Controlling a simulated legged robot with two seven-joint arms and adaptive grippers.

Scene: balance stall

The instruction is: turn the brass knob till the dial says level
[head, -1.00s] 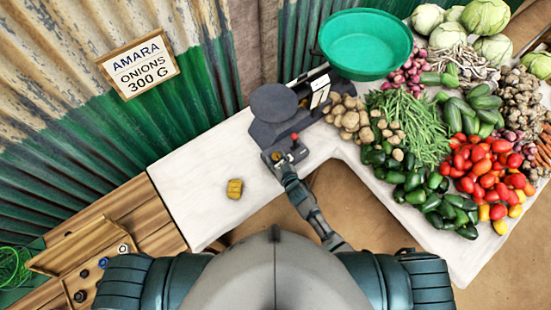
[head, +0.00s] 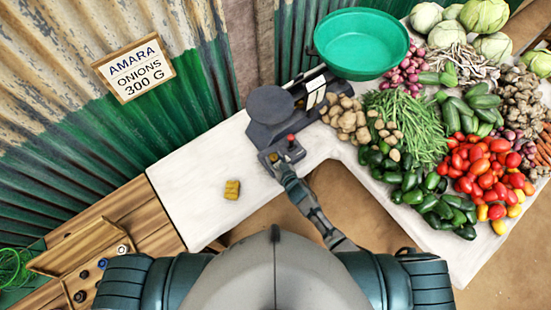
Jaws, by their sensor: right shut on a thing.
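A dark grey balance scale (head: 268,130) stands on the white counter, with a round dark plate (head: 270,105) on its left and a wide green pan (head: 361,44) at its upper right. Its dial (head: 315,97) shows as a pale face between the two; the reading is too small to make out. My right gripper (head: 275,159) is at the scale's near end, shut on the brass knob, which the fingers mostly hide. A small red-topped part (head: 291,138) stands just beyond the gripper. My left gripper is out of view.
A small brass-coloured block (head: 232,190) lies on the bare white counter (head: 200,185). Potatoes (head: 347,118), beans and other vegetables crowd the right side. A wooden tray (head: 90,255) with weights is lower left. A sign (head: 134,68) reads "AMARA ONIONS 300 G".

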